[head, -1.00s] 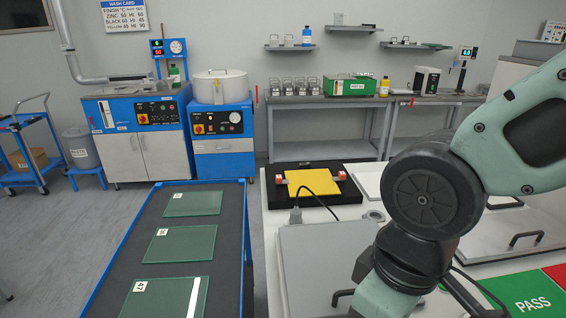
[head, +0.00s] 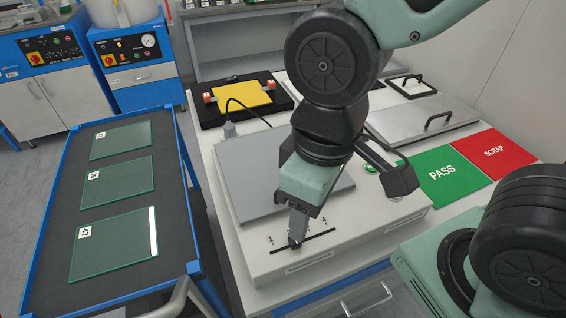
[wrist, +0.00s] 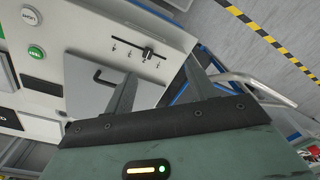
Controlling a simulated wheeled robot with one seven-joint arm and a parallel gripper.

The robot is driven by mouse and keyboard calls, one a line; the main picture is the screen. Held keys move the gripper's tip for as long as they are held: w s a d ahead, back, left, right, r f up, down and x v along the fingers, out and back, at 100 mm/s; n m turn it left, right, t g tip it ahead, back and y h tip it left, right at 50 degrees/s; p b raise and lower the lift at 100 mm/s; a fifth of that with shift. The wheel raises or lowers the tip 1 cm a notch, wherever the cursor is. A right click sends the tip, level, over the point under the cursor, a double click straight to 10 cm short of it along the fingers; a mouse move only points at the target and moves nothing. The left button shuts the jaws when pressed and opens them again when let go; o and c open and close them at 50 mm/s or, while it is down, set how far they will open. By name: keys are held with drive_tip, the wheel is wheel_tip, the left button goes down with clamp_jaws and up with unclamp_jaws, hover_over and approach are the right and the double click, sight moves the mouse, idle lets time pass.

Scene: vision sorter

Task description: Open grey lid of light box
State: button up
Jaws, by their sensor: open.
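The light box (head: 410,212) is a low white case with a slider strip on its front top and a green button on the right. Its grey lid (head: 240,165) lies flat, apparently closed, partly hidden by my arm. In the wrist view the lid (wrist: 80,105) shows a black handle (wrist: 103,78) near its edge; my gripper hides this handle in the head view. My gripper (head: 296,240) is open and empty, pointing down over the front of the box. In the wrist view its fingers (wrist: 160,68) are spread, beside the handle and not around it.
A blue-edged cart (head: 190,215) with several green glass plates stands left. Behind the box are a yellow plate (head: 240,95) on a black base and a cable. To the right are a grey panel with a handle (head: 415,118) and green PASS and red SCRAP areas (head: 492,152).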

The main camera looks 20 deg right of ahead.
drive_tip(key=shift+w+r, duration=0.1)
drive_tip(key=shift+w, duration=0.05)
drive_tip(key=c, duration=0.4)
drive_tip(key=shift+o, duration=0.2)
drive_tip(key=w+d+r+m+g+p, duration=0.1)
drive_tip(key=w+d+r+m+p, duration=0.15)
drive_tip(key=w+m, duration=0.85)
drive_tip(key=w+d+r+m+g+p, duration=0.1)
drive_tip(key=w+d+r+m, duration=0.15)
drive_tip(key=w+m, duration=0.85)
drive_tip(key=s+f+m, duration=0.1)
drive_tip(key=s+f, duration=0.1)
drive_tip(key=f, duration=0.3)
drive_tip(key=s+f+m, duration=0.1)
drive_tip(key=s+f, duration=0.2)
drive_tip(key=f, duration=0.2)
drive_tip(key=s+f+m+p, duration=0.1)
drive_tip(key=s+f, duration=0.1)
drive_tip(key=f, duration=0.4)
drive_tip(key=shift+s+a+f+m+h, duration=0.1)
drive_tip(key=shift+s+a+m+h, duration=0.2)
drive_tip(key=shift+a, duration=0.1)
clamp_jaws()
